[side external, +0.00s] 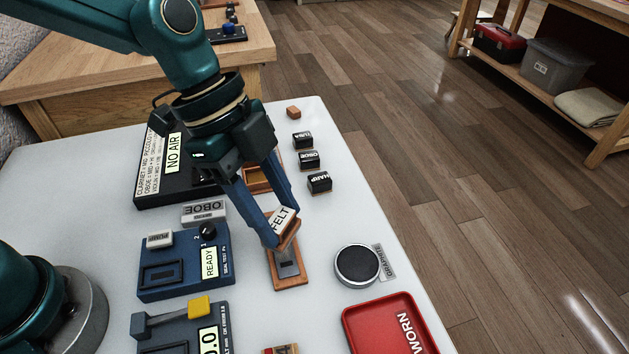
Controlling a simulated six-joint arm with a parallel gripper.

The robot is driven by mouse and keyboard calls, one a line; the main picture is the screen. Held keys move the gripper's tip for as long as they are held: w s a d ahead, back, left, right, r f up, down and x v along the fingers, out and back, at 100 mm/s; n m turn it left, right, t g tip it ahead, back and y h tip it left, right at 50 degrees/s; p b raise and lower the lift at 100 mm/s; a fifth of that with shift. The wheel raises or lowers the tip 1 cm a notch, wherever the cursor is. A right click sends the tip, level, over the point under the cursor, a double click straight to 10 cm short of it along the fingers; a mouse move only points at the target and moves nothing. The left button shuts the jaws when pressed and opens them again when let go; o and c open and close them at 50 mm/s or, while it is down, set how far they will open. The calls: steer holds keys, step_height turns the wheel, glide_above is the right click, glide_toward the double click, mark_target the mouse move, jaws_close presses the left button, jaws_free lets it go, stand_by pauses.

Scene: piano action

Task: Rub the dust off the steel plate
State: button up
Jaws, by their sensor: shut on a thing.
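My gripper (284,232) points down and is shut on a small block labelled FELT (283,219), white on top with a brown body. The block is tilted between the fingers. The steel plate (289,268) is a grey strip set in a brown wooden base (291,283) directly below the block. The fingers and block hide the far part of the plate. I cannot tell whether the block touches the plate, and dust is too small to make out.
A round dark pad labelled GRAPHITE (357,264) and a red tray labelled WORN (382,325) lie to the right. A blue tester reading READY (185,265) stands close on the left. Several small labelled blocks (309,160) sit behind. The table's right edge is near.

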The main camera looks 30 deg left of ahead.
steer(key=shift+f, duration=3)
steer(key=shift+w+a+f, duration=0.2)
steer(key=shift+w+f, duration=0.1)
steer(key=shift+f, duration=0.35)
jaws_close()
steer(key=shift+w+a+f, duration=0.2)
steer(key=shift+w, duration=0.05)
steer(key=shift+w+a, duration=2.7)
steer(key=shift+a, duration=0.15)
steer(key=shift+s+d, duration=3.25)
steer(key=shift+d, duration=0.1)
steer(key=shift+r, duration=0.25)
step_height(320, 180, up, 2)
steer(key=shift+w+a, duration=0.1)
steer(key=shift+r, duration=2.9)
